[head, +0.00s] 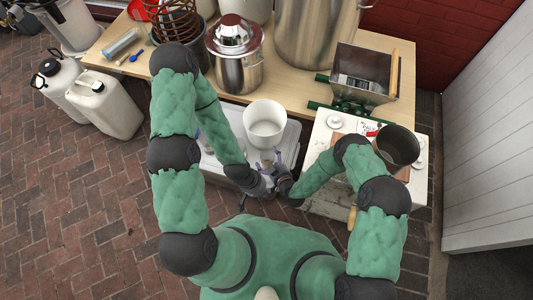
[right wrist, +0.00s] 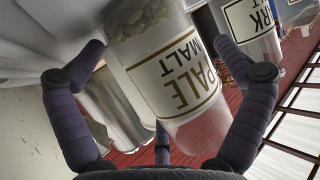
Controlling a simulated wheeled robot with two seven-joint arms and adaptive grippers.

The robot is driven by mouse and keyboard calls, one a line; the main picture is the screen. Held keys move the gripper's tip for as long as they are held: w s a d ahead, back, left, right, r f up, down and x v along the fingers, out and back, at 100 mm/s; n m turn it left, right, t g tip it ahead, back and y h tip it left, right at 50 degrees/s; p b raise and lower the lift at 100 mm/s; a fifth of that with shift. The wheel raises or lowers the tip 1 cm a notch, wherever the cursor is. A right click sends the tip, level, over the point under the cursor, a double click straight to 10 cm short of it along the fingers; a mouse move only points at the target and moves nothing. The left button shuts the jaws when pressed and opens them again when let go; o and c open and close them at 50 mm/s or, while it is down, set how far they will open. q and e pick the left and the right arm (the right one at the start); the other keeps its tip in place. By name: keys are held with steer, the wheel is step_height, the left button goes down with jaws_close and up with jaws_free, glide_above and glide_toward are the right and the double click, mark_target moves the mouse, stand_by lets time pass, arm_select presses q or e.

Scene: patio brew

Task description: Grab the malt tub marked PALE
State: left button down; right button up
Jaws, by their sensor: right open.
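The malt tub marked PALE (right wrist: 172,75) fills the middle of the right wrist view, a clear tub with a white label that reads upside down there and pale contents. My right gripper (right wrist: 155,35) is open, with one finger on each side of the tub; I cannot tell whether either finger touches it. In the head view my right gripper (head: 278,163) is near the middle, in front of the white bucket, and the tub cannot be made out clearly. My left gripper (head: 258,194) is just lower and left of it, its jaws too small to read.
Another tub with a label ending in RK (right wrist: 252,18) stands close to the right of the PALE tub. A white bucket (head: 265,133) stands just beyond my grippers. A dark pot (head: 399,147) is on the right, and a steel pot (head: 238,75) is on the wooden table (head: 105,52).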

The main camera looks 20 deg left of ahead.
steer(key=c, duration=1.1)
steer(key=shift+o, duration=0.2)
steer(key=shift+w+r, duration=0.1)
steer(key=shift+r, duration=0.05)
